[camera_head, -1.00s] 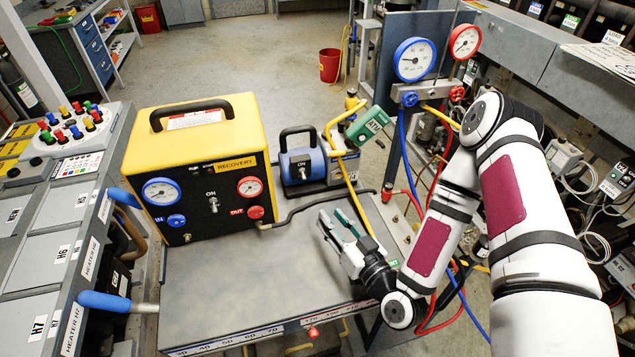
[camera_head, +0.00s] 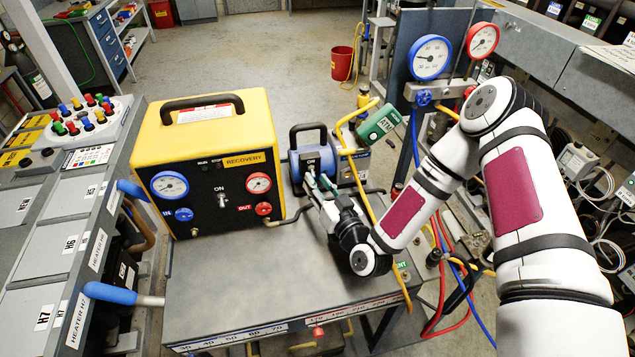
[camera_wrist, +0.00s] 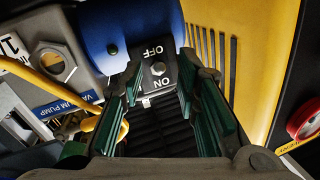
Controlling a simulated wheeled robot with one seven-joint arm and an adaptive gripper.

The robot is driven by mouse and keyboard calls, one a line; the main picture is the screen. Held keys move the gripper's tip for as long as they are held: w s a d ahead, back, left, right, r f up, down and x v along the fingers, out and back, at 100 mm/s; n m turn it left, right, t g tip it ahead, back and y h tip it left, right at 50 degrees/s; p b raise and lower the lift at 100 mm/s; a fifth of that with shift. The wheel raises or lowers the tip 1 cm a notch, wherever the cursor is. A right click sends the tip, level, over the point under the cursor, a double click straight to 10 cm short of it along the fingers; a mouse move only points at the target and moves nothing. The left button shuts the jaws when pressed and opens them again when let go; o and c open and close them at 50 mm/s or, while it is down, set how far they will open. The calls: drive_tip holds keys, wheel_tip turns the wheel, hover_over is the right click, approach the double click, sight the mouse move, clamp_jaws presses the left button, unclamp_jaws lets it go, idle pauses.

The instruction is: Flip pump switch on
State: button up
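I cannot tell which way the switch is set. My gripper (camera_wrist: 160,80) is open, with green-padded fingers on either side of the switch plate and nothing held. In the head view my gripper (camera_head: 317,184) is at the pump's front and partly hides the switch. Contact with the switch cannot be told.
The yellow recovery unit (camera_head: 208,135), with gauges and its own ON switch, stands close left of my gripper. The front of the cart top (camera_head: 235,285) is clear.

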drive_tip(key=shift+w+a, duration=0.2)
drive_tip(key=shift+w, duration=0.1)
drive_tip(key=shift+c, duration=0.5)
clamp_jaws()
